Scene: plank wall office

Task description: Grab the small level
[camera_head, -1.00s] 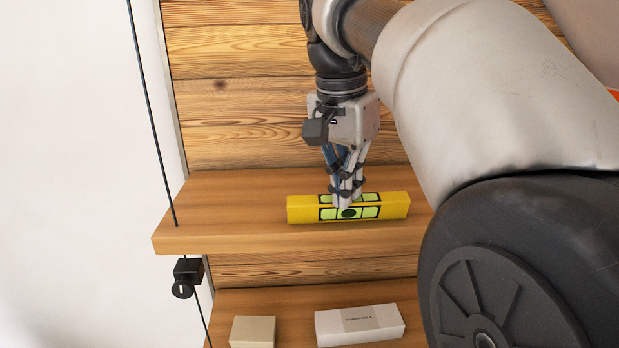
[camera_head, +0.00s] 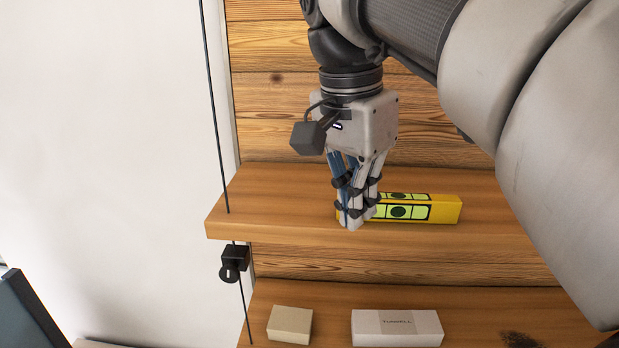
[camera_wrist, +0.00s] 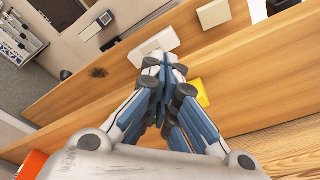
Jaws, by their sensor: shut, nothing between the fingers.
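The small level (camera_head: 432,209) is a yellow bar with light green windows and black marks. It lies on the upper wooden shelf (camera_head: 290,207). My gripper (camera_head: 352,222) is shut and empty, pointing down in front of the level's left end and hiding part of it. I cannot tell whether the fingers touch it. In the wrist view my gripper's fingers (camera_wrist: 165,68) are closed together, and a yellow part of the level (camera_wrist: 201,93) shows just beside them; the rest is hidden behind the fingers.
A lower shelf (camera_head: 470,311) holds a small beige box (camera_head: 290,324) and a longer white box (camera_head: 397,328). A plank wall stands behind the shelves. A thin black cable (camera_head: 214,110) with a black clamp (camera_head: 234,262) runs by the left end. The upper shelf is clear left of the level.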

